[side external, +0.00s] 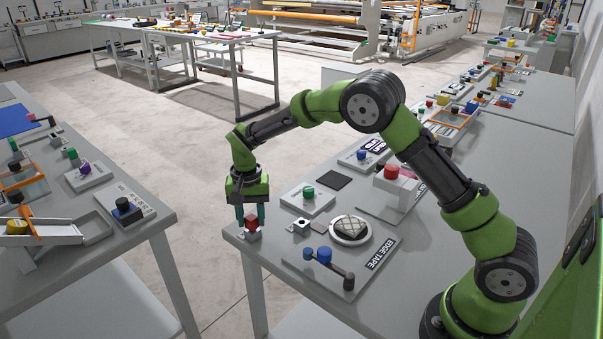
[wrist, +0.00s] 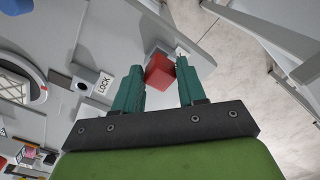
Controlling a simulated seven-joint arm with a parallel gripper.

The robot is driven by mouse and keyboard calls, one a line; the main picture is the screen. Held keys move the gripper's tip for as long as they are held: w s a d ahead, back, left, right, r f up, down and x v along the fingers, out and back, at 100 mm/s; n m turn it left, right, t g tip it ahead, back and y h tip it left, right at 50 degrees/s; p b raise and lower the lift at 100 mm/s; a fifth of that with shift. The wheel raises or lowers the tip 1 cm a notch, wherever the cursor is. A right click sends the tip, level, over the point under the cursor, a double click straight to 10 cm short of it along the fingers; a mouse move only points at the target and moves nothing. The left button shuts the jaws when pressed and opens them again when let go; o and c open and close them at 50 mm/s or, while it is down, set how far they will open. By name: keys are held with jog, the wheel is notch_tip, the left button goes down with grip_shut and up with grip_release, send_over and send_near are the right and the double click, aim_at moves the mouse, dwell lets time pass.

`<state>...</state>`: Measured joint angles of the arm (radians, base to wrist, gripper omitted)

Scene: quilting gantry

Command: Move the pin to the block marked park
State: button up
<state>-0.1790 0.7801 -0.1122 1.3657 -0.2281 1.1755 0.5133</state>
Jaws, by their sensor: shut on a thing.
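The pin has a red, cube-like head (side external: 252,221), which also shows in the wrist view (wrist: 159,71). My gripper (side external: 251,220) points down at the table's near left corner, its teal fingers (wrist: 160,82) shut on the red head. A small grey block (side external: 252,235) is directly under the head; its label is mostly hidden in the wrist view (wrist: 181,52) and I cannot read it. The pin's shaft is hidden, so I cannot tell how deep it sits in that block. A second grey block (side external: 299,227), marked LOCK in the wrist view (wrist: 88,80), has an empty-looking dark hole.
The table edge (side external: 243,250) is close to my gripper. Another table (side external: 150,215) stands left across a gap.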

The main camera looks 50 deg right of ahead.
aim_at(251, 217)
jog(key=shift+f, duration=0.35)
jog(key=o, duration=1.2)
jog(key=shift+o, duration=0.2)
jog(key=shift+r, duration=0.1)
notch_tip(251, 217, up, 17)
